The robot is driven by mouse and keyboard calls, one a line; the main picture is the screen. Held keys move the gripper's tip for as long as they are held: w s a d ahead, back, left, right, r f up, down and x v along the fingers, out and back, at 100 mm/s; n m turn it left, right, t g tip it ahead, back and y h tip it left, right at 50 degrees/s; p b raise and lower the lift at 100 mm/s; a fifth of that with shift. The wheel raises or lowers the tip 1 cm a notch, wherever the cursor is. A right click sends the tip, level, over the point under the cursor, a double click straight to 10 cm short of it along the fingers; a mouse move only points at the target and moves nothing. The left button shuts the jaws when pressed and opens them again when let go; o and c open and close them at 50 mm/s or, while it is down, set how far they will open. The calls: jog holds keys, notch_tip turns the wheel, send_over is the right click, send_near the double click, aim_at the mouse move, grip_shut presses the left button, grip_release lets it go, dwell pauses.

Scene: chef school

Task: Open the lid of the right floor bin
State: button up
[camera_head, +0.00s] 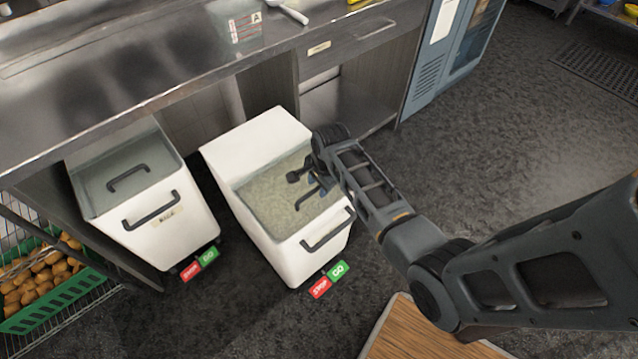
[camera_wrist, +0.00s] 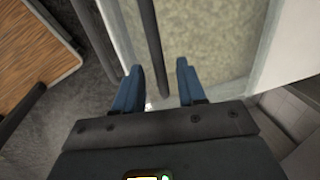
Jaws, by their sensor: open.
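The right floor bin (camera_head: 285,255) is a white tub under the steel counter, with a pale greenish see-through lid (camera_head: 262,200) that looks shut. A dark bar handle (camera_head: 305,198) on the lid is partly hidden by my gripper (camera_head: 309,184). In the wrist view, my gripper (camera_wrist: 160,82) is open, with two blue fingers apart. The end of the dark lid handle (camera_wrist: 151,45) lies between the fingertips. I cannot tell whether either finger touches it. The lid (camera_wrist: 210,40) fills the area beyond the fingers.
A second white bin (camera_head: 160,220) with a similar lid stands to the left. The bin's front handle (camera_head: 328,232) faces the floor. A green crate (camera_head: 50,305) of brown food sits lower left. A wooden top (camera_head: 420,335) is near the bottom. Floor is clear to the right.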

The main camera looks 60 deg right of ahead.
jog(key=shift+c, duration=0.3)
grip_shut()
dwell(0.3)
